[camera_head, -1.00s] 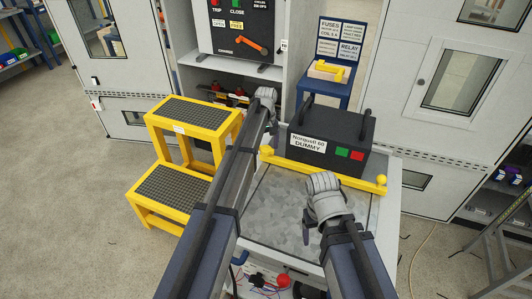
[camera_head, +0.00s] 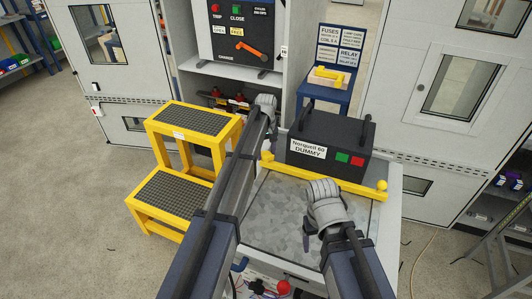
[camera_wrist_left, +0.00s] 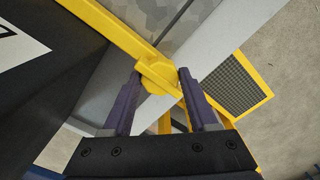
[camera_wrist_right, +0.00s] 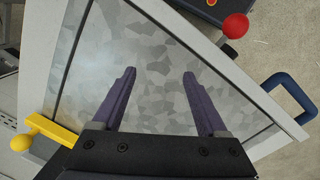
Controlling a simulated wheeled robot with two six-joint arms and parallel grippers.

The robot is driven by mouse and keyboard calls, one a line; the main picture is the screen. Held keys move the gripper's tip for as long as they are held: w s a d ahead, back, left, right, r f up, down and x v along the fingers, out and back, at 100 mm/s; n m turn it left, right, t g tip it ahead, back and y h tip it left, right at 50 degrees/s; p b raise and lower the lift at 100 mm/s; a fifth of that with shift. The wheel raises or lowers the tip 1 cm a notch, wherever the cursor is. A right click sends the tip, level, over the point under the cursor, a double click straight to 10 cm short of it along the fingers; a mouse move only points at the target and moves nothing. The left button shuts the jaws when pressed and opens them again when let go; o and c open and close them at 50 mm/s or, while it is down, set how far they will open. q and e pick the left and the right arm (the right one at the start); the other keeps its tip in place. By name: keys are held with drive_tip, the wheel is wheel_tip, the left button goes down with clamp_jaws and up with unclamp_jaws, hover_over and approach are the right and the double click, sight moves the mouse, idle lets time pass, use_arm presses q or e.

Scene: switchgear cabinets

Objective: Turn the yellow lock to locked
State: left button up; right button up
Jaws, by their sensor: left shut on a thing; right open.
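The yellow lock bar (camera_head: 325,174) lies across the top of a cart, in front of a black dummy box, with a round knob at its right end. In the left wrist view the other end of the yellow bar (camera_wrist_left: 110,32) has a yellow knob (camera_wrist_left: 158,76) between the fingers. My left gripper (camera_wrist_left: 160,74) is shut on that knob. In the head view my left gripper (camera_head: 266,103) is at the bar's far left, its fingertips hidden. My right gripper (camera_head: 322,188) is over the cart top, and the right wrist view shows its fingers (camera_wrist_right: 158,75) open and empty.
The black dummy box (camera_head: 330,142) stands on the cart behind the bar. A yellow step stool (camera_head: 207,123) stands to the left. An open cabinet (camera_head: 240,75) is behind. The grey cart top (camera_head: 285,215) is clear. A red ball knob (camera_wrist_right: 236,25) is at the cart's near side.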

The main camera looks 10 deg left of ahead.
use_arm(q)
drive_tip(key=shift+c, duration=0.9)
drive_tip(key=shift+m, duration=0.3)
drive_tip(key=m, duration=0.3)
drive_tip(key=shift+m, duration=0.4)
drive_tip(key=m, duration=0.4)
drive_tip(key=shift+m, duration=0.3)
drive_tip(key=m, duration=0.8)
drive_tip(key=shift+m, duration=0.6)
